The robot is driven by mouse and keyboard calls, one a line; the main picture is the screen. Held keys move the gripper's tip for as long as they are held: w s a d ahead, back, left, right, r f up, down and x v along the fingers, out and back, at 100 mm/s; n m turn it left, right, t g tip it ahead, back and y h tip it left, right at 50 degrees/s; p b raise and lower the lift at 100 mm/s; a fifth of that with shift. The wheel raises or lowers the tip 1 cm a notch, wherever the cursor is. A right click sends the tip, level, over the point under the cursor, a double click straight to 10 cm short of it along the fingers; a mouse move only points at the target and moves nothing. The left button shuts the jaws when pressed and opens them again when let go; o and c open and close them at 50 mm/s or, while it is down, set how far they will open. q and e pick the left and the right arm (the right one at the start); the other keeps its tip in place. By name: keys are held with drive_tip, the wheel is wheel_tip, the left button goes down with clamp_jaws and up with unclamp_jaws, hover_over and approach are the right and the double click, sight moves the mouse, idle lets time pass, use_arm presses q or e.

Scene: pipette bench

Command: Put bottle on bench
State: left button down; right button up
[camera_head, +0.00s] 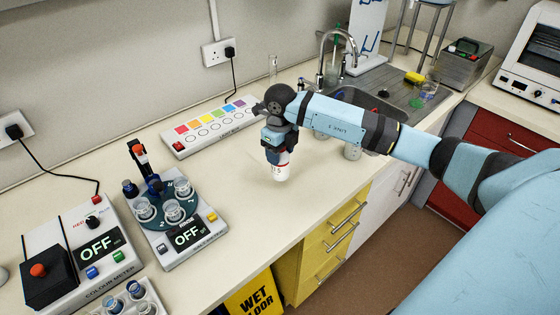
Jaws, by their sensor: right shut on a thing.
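A white bottle (281,173) with a red band and dark print hangs upright below my right gripper (279,150). The right gripper is shut on its top, and the jaws hide the upper part of the bottle. The bottle is over the cream bench (235,180), near its front edge above the yellow drawers. I cannot tell whether its base touches the bench top. My left gripper is not in view.
A salt meter (186,237) with small jars and a colour meter (85,250) stand at the left. A light box with coloured squares (212,127) lies behind. Another container (352,151) stands beneath my arm, near the sink (375,100). Bench surface around the bottle is clear.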

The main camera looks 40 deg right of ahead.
wheel_tip(320, 180, down, 4)
drive_tip(key=shift+f+p, duration=0.1)
drive_tip(key=shift+p, duration=0.2)
drive_tip(key=shift+f, duration=0.2)
drive_tip(key=o, duration=1)
